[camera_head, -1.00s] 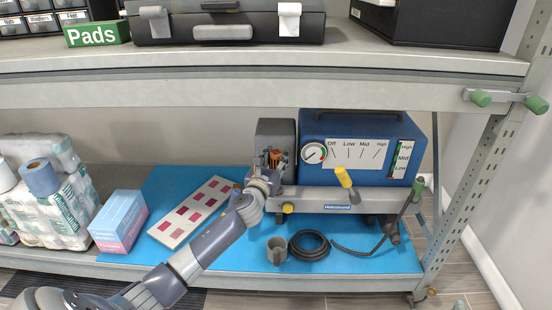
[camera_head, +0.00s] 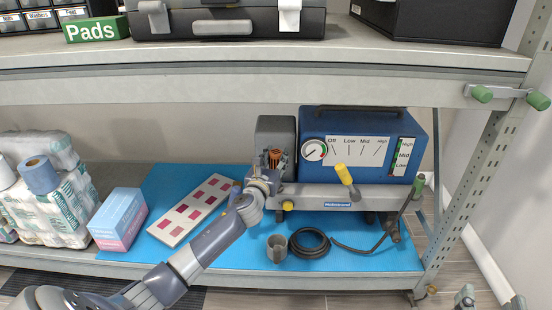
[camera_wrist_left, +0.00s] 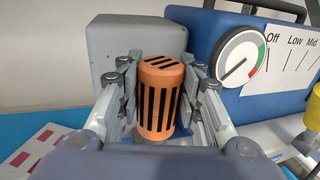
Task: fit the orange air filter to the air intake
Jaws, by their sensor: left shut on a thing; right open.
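The orange air filter (camera_head: 276,157) is a small orange cylinder with black slots. In the left wrist view the filter (camera_wrist_left: 158,95) stands upright between the fingers of my left gripper (camera_wrist_left: 158,108), which is shut on it. In the head view my left gripper (camera_head: 273,166) is in front of the grey box (camera_head: 276,128) beside the blue machine (camera_head: 350,173). I cannot make out the air intake; the filter and gripper cover the area below. My right gripper (camera_head: 491,301) shows only its tips at the bottom right edge, open and apart from the shelf.
The yellow-handled lever (camera_head: 341,174) sticks out at the machine's front. A grey cup-like part (camera_head: 277,249), a black ring (camera_head: 309,242) and a cable lie on the blue mat (camera_head: 225,257). The upper shelf (camera_head: 200,90) hangs above. A tissue box (camera_head: 118,219) stands left.

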